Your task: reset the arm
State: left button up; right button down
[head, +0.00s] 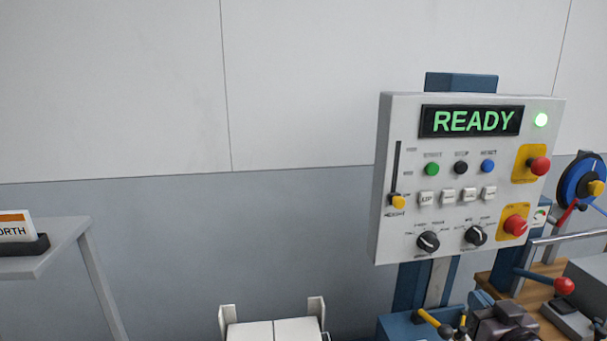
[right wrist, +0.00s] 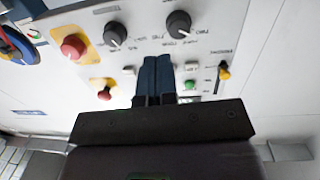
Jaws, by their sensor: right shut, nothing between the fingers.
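My right gripper (head: 479,299) is low in the head view, below the control panel's lower right part in the picture. In the right wrist view its two blue fingers (right wrist: 158,66) are together with nothing between them. They overlap the panel face there; no contact can be made out. My left gripper is not in view.
Two red buttons (head: 540,167) (head: 516,225) sit on yellow plates. Two black knobs (head: 428,241) (head: 475,236) and a yellow slider (head: 398,202) are on the panel. A blue reel (head: 574,184) and a red-knobbed lever (head: 563,286) are at right. A grey table (head: 58,247) stands at left.

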jog(key=s+a+f+g+h, duration=0.1)
jog(key=s+a+f+g, duration=0.1)
jog(key=s+f, duration=0.9)
jog(key=s+a+f+g, duration=0.3)
jog(key=s+f, duration=0.7)
jog(key=f, duration=0.6)
jog(key=shift+s+a+g+h+b, duration=0.3)
jog(key=shift+s+g+h, duration=0.1)
jog(key=shift+g, duration=0.1)
jog(key=shift+w+f, duration=0.1)
dwell(1.0)
